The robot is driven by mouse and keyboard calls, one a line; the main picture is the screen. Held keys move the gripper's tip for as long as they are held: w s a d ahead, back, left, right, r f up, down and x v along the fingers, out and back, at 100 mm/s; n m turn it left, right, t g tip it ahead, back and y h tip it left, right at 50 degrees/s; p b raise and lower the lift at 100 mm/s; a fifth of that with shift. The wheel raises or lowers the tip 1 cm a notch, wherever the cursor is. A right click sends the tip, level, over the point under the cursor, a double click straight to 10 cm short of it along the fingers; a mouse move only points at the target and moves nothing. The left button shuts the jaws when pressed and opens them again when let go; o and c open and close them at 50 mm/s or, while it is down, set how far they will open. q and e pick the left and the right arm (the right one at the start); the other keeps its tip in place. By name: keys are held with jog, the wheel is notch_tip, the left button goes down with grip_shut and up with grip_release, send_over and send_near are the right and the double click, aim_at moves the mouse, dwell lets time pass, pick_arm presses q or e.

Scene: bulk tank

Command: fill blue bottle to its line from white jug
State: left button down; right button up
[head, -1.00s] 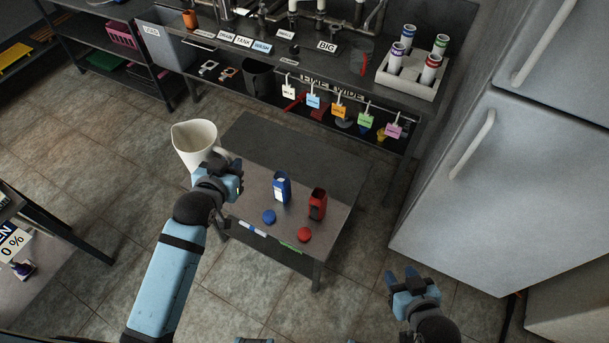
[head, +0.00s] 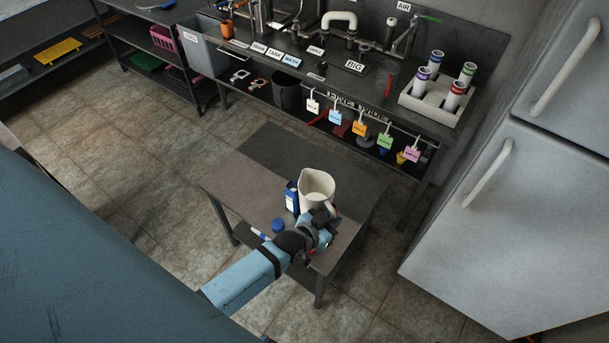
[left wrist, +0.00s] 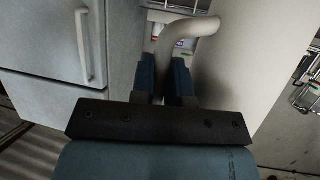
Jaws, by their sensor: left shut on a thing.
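The white jug (head: 318,184) is over the small table (head: 228,183), its open mouth facing up and looking close to upright. My left gripper (head: 323,218) is shut on the jug's handle, which shows between the fingers in the left wrist view (left wrist: 186,30). The blue bottle (head: 291,198) stands on the table just left of the jug, partly covered by it. A blue cap (head: 278,225) lies in front of the bottle. The bottle's line and any liquid in the jug cannot be made out. The red bottle is mostly hidden behind my gripper and jug. My right gripper is out of view.
A long bench with taps, signs and hanging coloured tags (head: 359,129) runs along the back. A rack of white tubes (head: 437,95) stands at its right end. A large fridge (head: 500,200) fills the right. The dark rear part of the table (head: 290,150) is clear.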

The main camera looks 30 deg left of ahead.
pick_arm(q)
jog(key=shift+w+a+r, duration=0.1)
jog(key=shift+a+r, duration=0.05)
jog(key=shift+r, duration=0.05)
